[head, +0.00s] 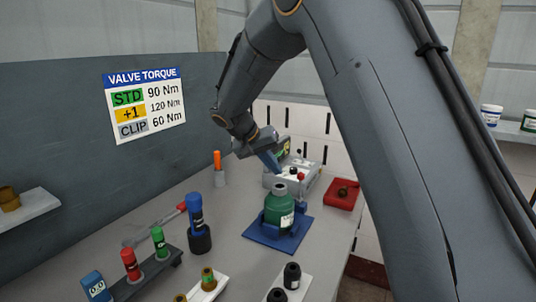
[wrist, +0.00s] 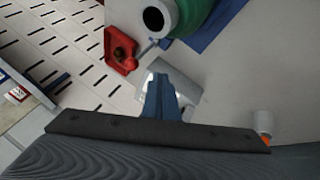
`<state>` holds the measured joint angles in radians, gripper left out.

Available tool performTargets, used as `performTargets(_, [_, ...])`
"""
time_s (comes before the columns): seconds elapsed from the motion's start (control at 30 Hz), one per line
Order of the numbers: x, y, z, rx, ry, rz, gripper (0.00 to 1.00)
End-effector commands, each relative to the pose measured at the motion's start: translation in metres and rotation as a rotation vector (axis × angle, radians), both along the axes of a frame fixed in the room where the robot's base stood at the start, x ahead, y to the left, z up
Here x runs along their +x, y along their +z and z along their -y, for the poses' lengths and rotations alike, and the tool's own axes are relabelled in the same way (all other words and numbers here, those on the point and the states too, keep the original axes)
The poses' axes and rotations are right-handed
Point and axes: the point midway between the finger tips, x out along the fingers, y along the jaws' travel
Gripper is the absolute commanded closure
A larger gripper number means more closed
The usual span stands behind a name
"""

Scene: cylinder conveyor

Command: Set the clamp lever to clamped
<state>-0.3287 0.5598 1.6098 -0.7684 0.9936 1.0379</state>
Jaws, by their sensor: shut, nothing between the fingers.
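A green cylinder (head: 279,207) with a narrower neck stands upright in a blue clamp base (head: 268,238). It also shows at the top of the wrist view (wrist: 201,18). A thin grey-blue rod (wrist: 150,46) shows beside the base in the wrist view; I cannot tell for sure whether it is the clamp lever, or its setting. My gripper (head: 274,166) is behind the cylinder in the head view, pointing down over a pale grey unit (head: 280,182). In the wrist view its blue fingers (wrist: 160,84) are shut and empty, overlapping that unit; contact cannot be told.
A red tray (head: 343,201) with a brass-coloured part sits right of the grey unit. A blue bottle on a black stand (head: 200,240), a red-handled wrench (head: 153,227) and a rack of coloured cylinders (head: 146,275) are at left. An orange-topped holder (head: 219,172) stands farther back.

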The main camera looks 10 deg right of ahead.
Motion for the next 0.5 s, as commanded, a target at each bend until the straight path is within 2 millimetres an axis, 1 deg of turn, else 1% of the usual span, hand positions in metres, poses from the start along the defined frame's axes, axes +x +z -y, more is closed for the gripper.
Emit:
performTargets(0.07, [0.003, -0.011, 0.009, -0.001, -0.001, -0.003, 1.00])
performTargets(0.23, [-0.001, -0.011, 0.033, -0.001, -0.002, -0.001, 1.00])
performTargets(0.4, [-0.002, -0.014, 0.045, -0.001, -0.001, -0.001, 1.00])
performTargets(0.5, [-0.002, -0.015, 0.047, -0.001, -0.001, -0.001, 1.00])
